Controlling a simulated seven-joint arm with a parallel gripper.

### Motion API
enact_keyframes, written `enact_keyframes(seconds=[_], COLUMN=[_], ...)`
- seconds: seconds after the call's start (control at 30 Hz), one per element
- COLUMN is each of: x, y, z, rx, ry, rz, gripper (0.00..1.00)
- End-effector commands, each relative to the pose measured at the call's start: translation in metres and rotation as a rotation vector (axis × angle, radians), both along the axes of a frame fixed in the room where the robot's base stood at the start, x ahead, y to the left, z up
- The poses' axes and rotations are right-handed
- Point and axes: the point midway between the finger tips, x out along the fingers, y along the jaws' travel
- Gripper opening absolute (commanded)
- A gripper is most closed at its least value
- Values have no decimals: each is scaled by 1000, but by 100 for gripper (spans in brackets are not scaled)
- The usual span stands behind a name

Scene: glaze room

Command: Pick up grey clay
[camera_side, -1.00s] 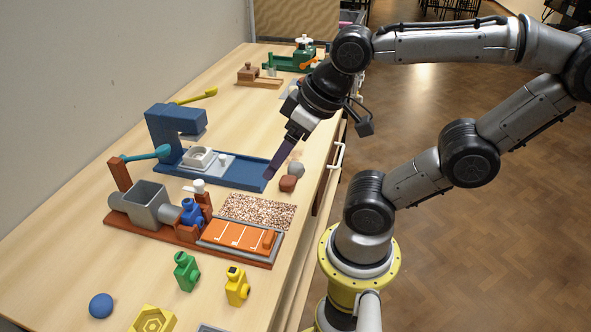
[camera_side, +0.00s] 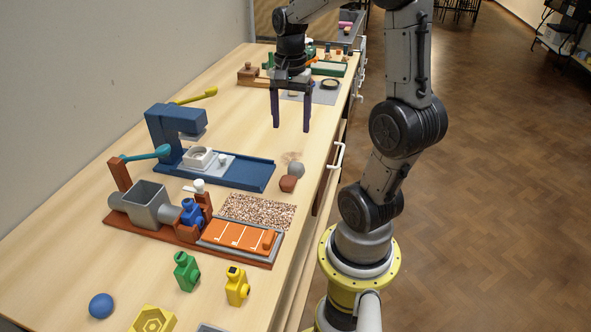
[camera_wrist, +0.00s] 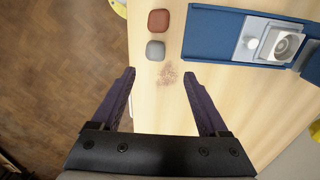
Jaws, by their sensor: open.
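The grey clay (camera_side: 296,170) is a small rounded lump on the wooden table, near its right edge. It touches or lies very close to a reddish-brown lump (camera_side: 288,184). In the wrist view the grey clay (camera_wrist: 155,50) lies ahead of the fingers, just below the brown lump (camera_wrist: 158,20) and apart from it. My gripper (camera_side: 291,129) points down with its two purple fingers wide apart and empty. It is above the table, farther back than the clay. In the wrist view my gripper (camera_wrist: 163,72) spans the table's edge, with nothing between the fingers.
A blue press (camera_side: 225,168) stands left of the clay. An orange extruder-like machine (camera_side: 150,210) and a speckled mat (camera_side: 258,211) lie nearer the camera. A brownish smudge (camera_wrist: 167,74) marks the table beside the clay. A grey mat (camera_side: 322,95) lies behind my gripper.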

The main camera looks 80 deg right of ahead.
Motion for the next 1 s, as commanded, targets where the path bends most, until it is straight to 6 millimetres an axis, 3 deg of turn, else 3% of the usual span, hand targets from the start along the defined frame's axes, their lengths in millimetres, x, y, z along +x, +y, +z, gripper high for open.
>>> enact_keyframes(seconds=[0.17, 0.5, 0.77, 1.0], x=[-4, -4, -5, -10], y=[-3, -3, -3, -5], z=[-14, -74, -92, -125], rx=[4, 3, 2, 4], ry=[5, 4, 2, 4], rz=[-18, -15, -15, -14], gripper=[78, 78, 78, 78])
